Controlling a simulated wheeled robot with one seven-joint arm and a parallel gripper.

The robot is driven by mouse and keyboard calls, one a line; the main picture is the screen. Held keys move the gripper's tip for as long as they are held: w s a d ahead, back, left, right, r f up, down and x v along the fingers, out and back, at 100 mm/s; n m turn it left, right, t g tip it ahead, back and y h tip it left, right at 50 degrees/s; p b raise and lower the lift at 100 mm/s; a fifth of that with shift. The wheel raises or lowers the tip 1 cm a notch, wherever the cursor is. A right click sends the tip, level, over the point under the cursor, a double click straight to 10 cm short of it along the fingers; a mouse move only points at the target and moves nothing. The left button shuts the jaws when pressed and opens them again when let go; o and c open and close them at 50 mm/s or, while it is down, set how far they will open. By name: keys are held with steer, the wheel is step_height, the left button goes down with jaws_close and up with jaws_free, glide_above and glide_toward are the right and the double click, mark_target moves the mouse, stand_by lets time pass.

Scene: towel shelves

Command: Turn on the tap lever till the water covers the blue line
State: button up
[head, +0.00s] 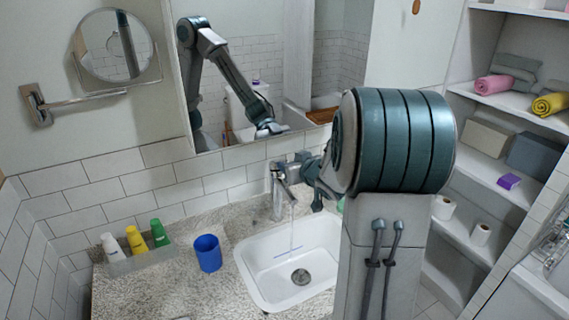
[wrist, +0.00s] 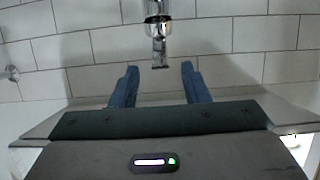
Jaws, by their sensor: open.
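The chrome tap (head: 277,192) stands behind the white sink (head: 258,275). A thin pale stream, which looks like water, falls from its spout into the basin. A short blue line (head: 283,254) shows on the basin wall near the dark drain (head: 301,277); I cannot make out any water level. My gripper (head: 297,166) is at the top of the tap, partly hidden by my arm. In the wrist view my gripper (wrist: 159,74) is open, with its two blue fingers apart. The tap's lever (wrist: 159,48) shows ahead, lined up with the gap between them.
A blue cup (head: 208,253) stands on the speckled counter left of the sink. A round mirror (head: 113,45) juts from the wall. Shelves (head: 487,185) with towels and boxes stand at the right.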

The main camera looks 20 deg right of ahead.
steer(key=v, duration=0.6)
steer(key=shift+s+r, duration=0.2)
steer(key=shift+s, duration=0.2)
steer(key=s+a+f+g, duration=0.1)
steer(key=s+a+g, duration=0.4)
steer(key=s+a, duration=0.3)
steer(key=s+a+f+g+h, duration=0.1)
steer(key=s+a+g, duration=0.4)
steer(key=s, duration=1.2)
steer(key=a, duration=0.3)
steer(key=shift+a+m, duration=0.2)
steer(key=shift+m, duration=0.1)
steer(key=shift+w+d+f, duration=0.1)
steer(key=shift+d, duration=0.05)
